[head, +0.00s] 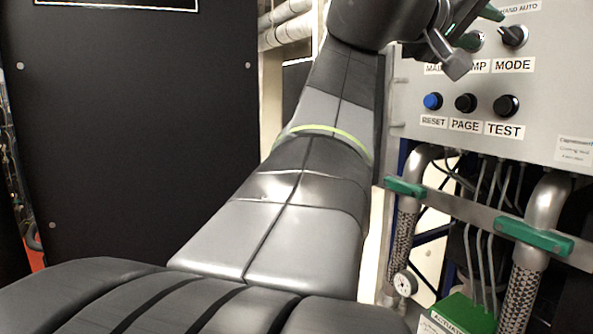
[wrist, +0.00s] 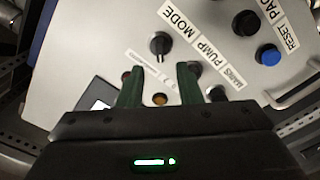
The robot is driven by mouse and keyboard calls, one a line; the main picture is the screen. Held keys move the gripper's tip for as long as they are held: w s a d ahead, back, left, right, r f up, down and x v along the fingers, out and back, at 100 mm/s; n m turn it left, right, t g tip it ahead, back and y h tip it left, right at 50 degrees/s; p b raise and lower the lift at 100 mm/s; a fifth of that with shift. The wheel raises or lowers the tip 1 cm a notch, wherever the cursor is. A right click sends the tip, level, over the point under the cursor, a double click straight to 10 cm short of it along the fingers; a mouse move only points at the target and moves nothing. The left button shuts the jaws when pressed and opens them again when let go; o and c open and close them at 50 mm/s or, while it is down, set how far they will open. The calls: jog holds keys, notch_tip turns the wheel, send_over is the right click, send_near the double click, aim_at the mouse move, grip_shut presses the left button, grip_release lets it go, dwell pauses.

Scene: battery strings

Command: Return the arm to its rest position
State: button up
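My arm (head: 305,200) stretches from the bottom of the head view up to the top right, over to a light grey control panel (head: 548,80). My gripper (wrist: 162,72) shows in the wrist view with its two green fingers apart and nothing held between them. The panel (wrist: 100,40) lies beyond the fingertips, with the black MODE knob (wrist: 160,45) just past the gap. An amber lamp (wrist: 160,99) shows between the fingers. The right finger partly covers the area by the PUMP label. I cannot tell whether the fingers touch the panel. In the head view the gripper is partly cut off by the top edge.
Blue RESET (head: 432,101), black PAGE (head: 466,103) and TEST (head: 506,105) buttons sit low on the panel. Below are pipes with green clamps (head: 535,236), cables and a gauge (head: 405,283). A large black cabinet (head: 140,120) stands left of my arm.

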aim_at(504, 35)
jog(key=p+x, duration=0.1)
jog(key=x, duration=0.5)
jog(key=shift+w+d, duration=0.15)
jog(key=shift+d, duration=0.1)
jog(key=shift+a, duration=0.1)
